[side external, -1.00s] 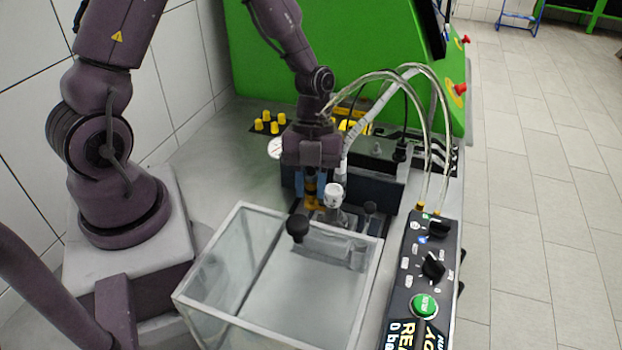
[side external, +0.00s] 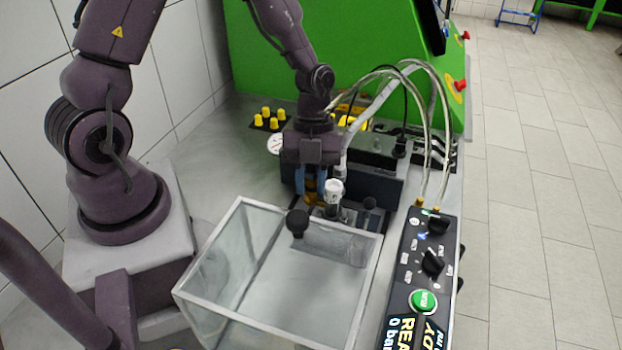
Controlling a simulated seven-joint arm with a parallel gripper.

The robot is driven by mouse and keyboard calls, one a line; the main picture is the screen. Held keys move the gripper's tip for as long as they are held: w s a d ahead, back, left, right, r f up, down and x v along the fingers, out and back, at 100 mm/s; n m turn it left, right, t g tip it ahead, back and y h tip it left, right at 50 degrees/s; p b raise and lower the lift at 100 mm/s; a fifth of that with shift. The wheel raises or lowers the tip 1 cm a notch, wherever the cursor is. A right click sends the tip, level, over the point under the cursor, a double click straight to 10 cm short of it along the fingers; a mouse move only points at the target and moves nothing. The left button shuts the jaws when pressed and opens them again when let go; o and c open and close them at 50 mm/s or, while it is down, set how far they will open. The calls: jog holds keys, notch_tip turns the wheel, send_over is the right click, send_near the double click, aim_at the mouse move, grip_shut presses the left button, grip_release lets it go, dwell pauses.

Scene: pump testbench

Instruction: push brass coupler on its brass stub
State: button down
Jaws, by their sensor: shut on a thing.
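My gripper (side external: 312,184) points down behind the back edge of the clear tank, with its blue fingers shut. A brass-coloured piece, the brass coupler (side external: 311,198), shows low between and beside the fingers. The brass stub is hidden behind the fingers and the tank's back rim, so I cannot tell whether coupler and stub touch. A white-capped fitting (side external: 334,187) stands just right of the fingers, very close to them.
A clear open tank (side external: 215,265) fills the front, with a black knob (side external: 297,222) at its back. A control box (side external: 420,285) with knobs and a green button stands right. Clear hoses (side external: 440,110) arch above it. Yellow caps (side external: 266,117) stand behind left.

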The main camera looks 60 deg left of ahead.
jog(key=shift+s+f, duration=0.1)
jog(key=shift+f, duration=0.45)
jog(key=c, duration=0.9)
grip_release()
jog(key=shift+d, duration=0.1)
jog(key=shift+w, duration=0.2)
jog(key=shift+r, duration=0.1)
jog(key=shift+o, duration=0.2)
jog(key=shift+r, duration=1.85)
jog(key=shift+s+r, duration=0.2)
jog(key=shift+r, duration=1.4)
